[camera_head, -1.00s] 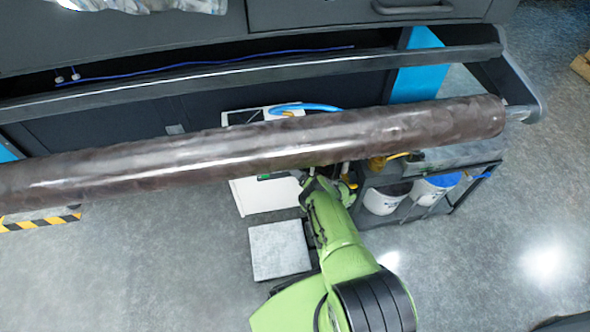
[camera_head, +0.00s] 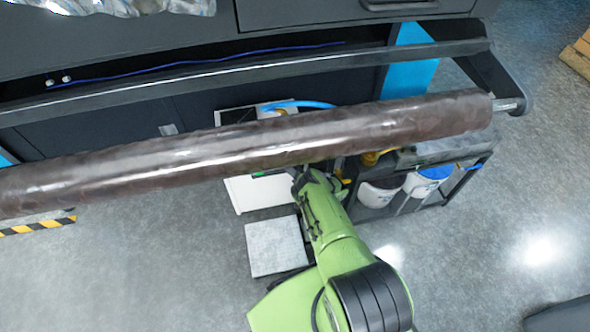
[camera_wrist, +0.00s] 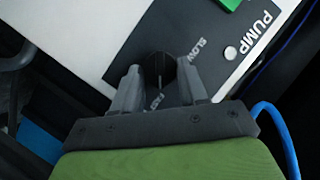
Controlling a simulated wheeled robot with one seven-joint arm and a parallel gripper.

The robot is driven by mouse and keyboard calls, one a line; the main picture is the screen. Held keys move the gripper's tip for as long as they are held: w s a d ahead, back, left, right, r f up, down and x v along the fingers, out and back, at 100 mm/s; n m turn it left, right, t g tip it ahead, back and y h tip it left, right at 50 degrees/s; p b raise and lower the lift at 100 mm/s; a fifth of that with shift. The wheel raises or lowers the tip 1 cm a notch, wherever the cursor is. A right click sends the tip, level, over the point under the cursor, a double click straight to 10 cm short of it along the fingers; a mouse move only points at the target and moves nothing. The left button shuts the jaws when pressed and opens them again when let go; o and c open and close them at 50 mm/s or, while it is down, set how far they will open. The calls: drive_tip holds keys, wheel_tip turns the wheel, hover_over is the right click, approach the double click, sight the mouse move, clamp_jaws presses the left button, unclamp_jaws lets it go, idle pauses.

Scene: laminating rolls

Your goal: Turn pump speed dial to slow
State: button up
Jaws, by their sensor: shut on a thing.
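The pump speed dial (camera_wrist: 157,68) is a dark round knob on a black panel, seen in the wrist view. The panel (camera_wrist: 222,70) bears the words PUMP, SLOW and FAST; SLOW is up and right of the dial, FAST is below it. My gripper (camera_wrist: 158,78) has one finger on each side of the dial and is shut on it. The dial's pointer is too dark to read surely. In the head view, the white pump unit (camera_head: 262,193) is partly behind the long roll, which hides the dial and my fingertips.
A long brown roll (camera_head: 250,148) crosses above my arm's end. A blue hose (camera_wrist: 275,130) runs right of my gripper. A rack (camera_head: 440,168) with white buckets stands right of the pump unit, a grey slab (camera_head: 275,247) in front of it. Open floor lies to the right.

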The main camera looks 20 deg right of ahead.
drive_tip(key=n+h, duration=0.4)
drive_tip(key=a+n+g+h+b, duration=0.1)
drive_tip(key=n+h, duration=0.3)
drive_tip(key=n, duration=0.1)
drive_tip(key=a+n+g+h, duration=0.1)
drive_tip(key=n+h, duration=0.3)
drive_tip(key=n, duration=0.1)
drive_tip(key=shift+w+a+b, duration=0.15)
drive_tip(key=shift+w+b, duration=0.1)
drive_tip(key=shift+b, duration=0.05)
idle(0.6)
idle(0.5)
drive_tip(key=o, duration=1.1)
drive_tip(key=shift+c, duration=0.2)
drive_tip(key=p+v, duration=0.4)
drive_tip(key=v, duration=1.1)
drive_tip(key=shift+s+a+p, duration=0.25)
drive_tip(key=shift+s+p, duration=0.05)
drive_tip(key=shift+p, duration=0.1)
